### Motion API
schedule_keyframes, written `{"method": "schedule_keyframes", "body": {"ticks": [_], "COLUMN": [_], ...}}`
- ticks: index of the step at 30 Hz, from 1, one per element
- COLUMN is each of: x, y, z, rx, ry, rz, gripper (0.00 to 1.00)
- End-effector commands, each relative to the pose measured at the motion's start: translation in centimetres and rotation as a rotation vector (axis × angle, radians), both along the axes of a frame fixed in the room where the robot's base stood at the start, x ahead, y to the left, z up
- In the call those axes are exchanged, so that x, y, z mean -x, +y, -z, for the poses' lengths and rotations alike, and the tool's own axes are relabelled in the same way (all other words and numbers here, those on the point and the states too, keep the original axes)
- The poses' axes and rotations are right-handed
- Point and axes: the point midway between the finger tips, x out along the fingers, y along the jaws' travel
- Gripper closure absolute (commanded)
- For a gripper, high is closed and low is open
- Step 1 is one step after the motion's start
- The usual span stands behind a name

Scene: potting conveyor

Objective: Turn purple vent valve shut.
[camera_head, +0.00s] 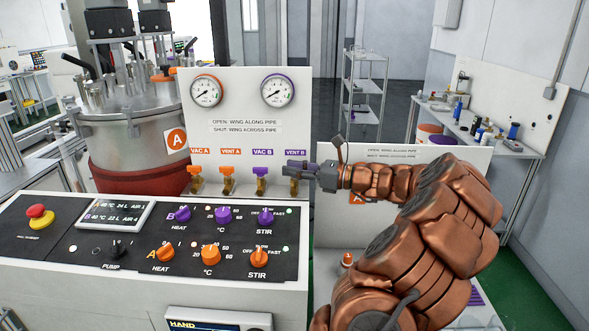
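The purple vent valve (294,187) sits under the VENT B label on the white panel (246,110). Only its brass lower body shows. My grey gripper (292,169) comes in from the right, with its fingers over the spot where the valve's wing sits. The wing and its angle are hidden behind the fingers. I cannot tell whether the fingers are around the wing or only in front of it, nor whether they are closed. A printed note (246,126) says open is wing along pipe and shut is wing across pipe.
The purple VAC B valve (261,178) is close to the left of my gripper. The orange VENT A valve (227,179) and VAC A valve (196,180) follow further left. Two gauges (206,91) (278,90) are above. A black control panel with knobs (150,237) lies below.

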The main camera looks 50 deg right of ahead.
Motion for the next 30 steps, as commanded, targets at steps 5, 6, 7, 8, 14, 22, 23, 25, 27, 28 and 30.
{"method": "schedule_keyframes", "body": {"ticks": [5, 6, 7, 8, 14, 22, 23, 25, 27, 28, 30], "x": [0.01, 0.01, 0.01, 0.01, 0.01, -0.13, -0.13, -0.1, -0.12, -0.11, -0.11], "y": [0.0, 0.0, 0.0, 0.0, -0.01, -0.29, -0.23, -0.19, -0.31, -0.29, -0.26], "z": [0.0, 0.0, -0.01, -0.01, -0.01, -0.33, -0.38, -0.42, -0.37, -0.37, -0.36], "rx": [0.0, 0.0, 0.0, 0.0, 0.0, 0.002, 0.001, 0.0, 0.001, 0.0, 0.0], "ry": [0.0, 0.0, 0.0, 0.0, 0.0, -0.001, -0.001, -0.002, -0.001, -0.002, -0.002], "rz": [0.0, 0.0, 0.0, 0.0, 0.0, -0.049, -0.063, -0.092, -0.116, -0.129, -0.157], "gripper": [0.96, 1.0, 1.0, 1.0, 1.0, 1.0, 1.0, 1.0, 1.0, 1.0, 1.0]}}
